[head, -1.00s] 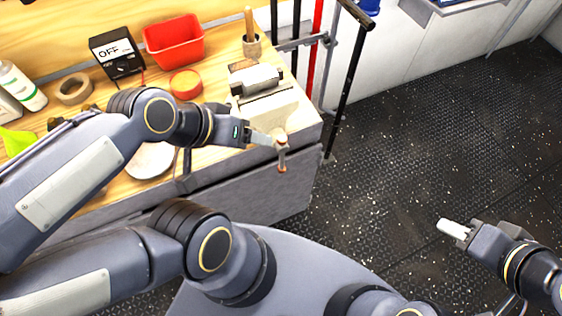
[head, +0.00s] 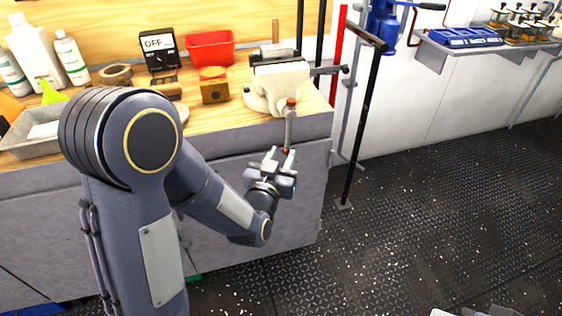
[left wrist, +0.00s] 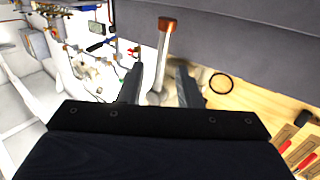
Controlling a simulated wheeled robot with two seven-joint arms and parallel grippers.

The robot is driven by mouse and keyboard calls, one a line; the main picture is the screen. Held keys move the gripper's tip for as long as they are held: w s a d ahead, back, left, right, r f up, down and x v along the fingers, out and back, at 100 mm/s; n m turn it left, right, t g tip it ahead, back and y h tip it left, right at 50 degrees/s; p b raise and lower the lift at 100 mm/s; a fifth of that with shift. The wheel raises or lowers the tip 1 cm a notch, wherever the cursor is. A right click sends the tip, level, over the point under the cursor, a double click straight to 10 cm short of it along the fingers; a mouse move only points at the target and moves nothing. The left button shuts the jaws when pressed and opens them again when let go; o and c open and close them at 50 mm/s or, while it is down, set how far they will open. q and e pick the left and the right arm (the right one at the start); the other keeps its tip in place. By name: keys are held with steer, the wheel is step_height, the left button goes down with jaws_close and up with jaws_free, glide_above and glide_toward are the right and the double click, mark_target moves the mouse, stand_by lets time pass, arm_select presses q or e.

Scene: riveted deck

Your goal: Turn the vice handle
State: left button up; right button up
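The cream vice (head: 276,84) stands at the right front corner of the wooden bench. Its handle (head: 289,126), a grey bar with orange-brown end knobs, hangs nearly upright in front of the bench face. My left gripper (head: 282,158) is at the handle's lower end, reaching it from below and left. In the left wrist view the handle (left wrist: 162,60) runs between the two fingers (left wrist: 160,88), with a gap visible on each side, so the gripper is open around it. My right gripper (head: 468,312) shows only as a sliver at the bottom edge; its opening is hidden.
A red bin (head: 210,48), an OFF meter (head: 159,50) and a tan block (head: 214,88) sit on the bench left of the vice. A black post (head: 364,125) stands to its right. The dark floor (head: 450,210) at right is open.

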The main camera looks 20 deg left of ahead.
mark_target(289, 140)
arm_select(q)
steer(key=w, duration=0.7)
steer(key=shift+w, duration=0.35)
jaws_close()
